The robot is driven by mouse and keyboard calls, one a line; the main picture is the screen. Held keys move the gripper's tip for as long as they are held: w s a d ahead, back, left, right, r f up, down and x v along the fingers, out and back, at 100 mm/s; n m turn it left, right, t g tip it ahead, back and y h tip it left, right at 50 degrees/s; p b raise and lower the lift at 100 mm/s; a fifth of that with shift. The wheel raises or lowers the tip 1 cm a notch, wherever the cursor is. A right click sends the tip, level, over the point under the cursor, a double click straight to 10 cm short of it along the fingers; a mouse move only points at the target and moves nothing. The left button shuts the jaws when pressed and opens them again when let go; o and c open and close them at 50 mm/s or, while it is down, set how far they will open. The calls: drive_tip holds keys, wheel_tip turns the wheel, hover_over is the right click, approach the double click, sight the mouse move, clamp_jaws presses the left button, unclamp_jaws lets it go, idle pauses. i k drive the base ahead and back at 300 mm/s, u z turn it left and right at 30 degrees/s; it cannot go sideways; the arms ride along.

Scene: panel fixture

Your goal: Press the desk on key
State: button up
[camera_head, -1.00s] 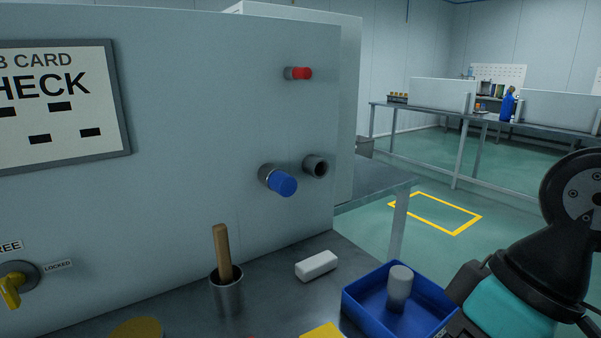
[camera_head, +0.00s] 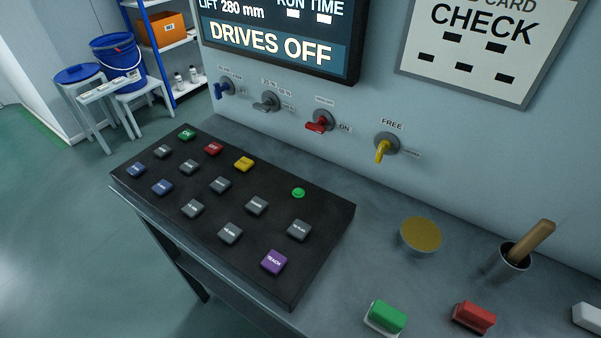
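A black key desk (camera_head: 320,232) lies on the grey bench, with several coloured keys in rows. A green key (camera_head: 187,133) sits at its far left corner; its short white label is too small to read surely. A red key (camera_head: 213,149) and a yellow key (camera_head: 244,164) follow to its right in the same row. A round green button or lamp (camera_head: 298,193) is at the desk's right end. A purple key (camera_head: 274,262) marked TEACH is at the near edge. My gripper is not in view.
The screen (camera_head: 280,35) reads DRIVES OFF. Below it are blue, grey, red (camera_head: 320,122) and yellow (camera_head: 385,149) turn handles on the panel. A yellow disc (camera_head: 420,236), a cup with a wooden handle (camera_head: 511,262), and green (camera_head: 386,317) and red (camera_head: 473,317) blocks are right of the desk.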

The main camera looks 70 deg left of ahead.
sight(186, 135)
drive_tip(key=u, duration=2.5)
